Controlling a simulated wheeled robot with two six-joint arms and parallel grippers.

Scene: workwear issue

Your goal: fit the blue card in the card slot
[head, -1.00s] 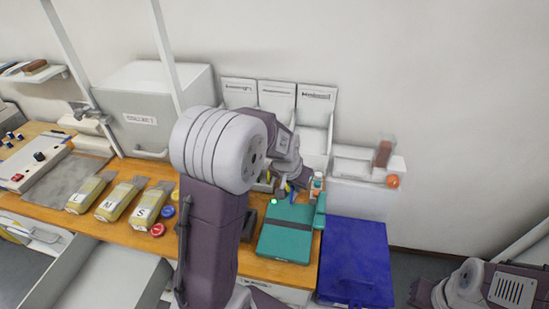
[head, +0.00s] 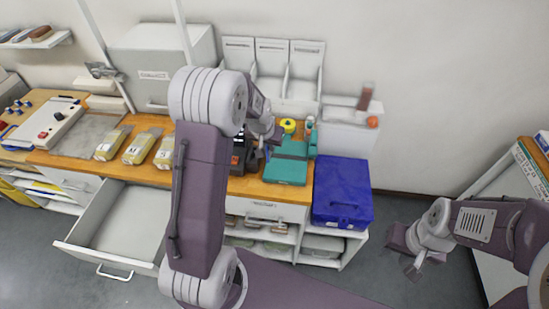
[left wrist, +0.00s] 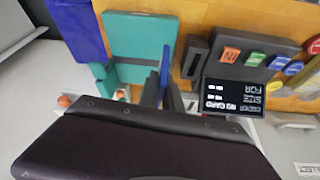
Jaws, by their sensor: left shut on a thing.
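My left gripper (left wrist: 163,92) is shut on the blue card (left wrist: 165,62), which shows edge-on as a thin upright strip in the left wrist view. The card is between the teal case and a black block with a narrow dark opening, which looks like the card slot (left wrist: 194,58); card and block are apart. Beside the block, a black display (left wrist: 233,95) reads "NO CARD". In the head view my left gripper (head: 268,137) is above the worktop and the card cannot be made out. My right gripper (head: 412,262) hangs over the floor at the right, its jaws unclear.
The teal case (head: 287,169) lies beside the black device (head: 238,160). A blue crate (head: 342,190) stands at the right end of the worktop. Labelled packets (head: 140,148) lie to the left. An open drawer (head: 120,225) juts out at the front left. A yellow roll (head: 289,125) is behind the case.

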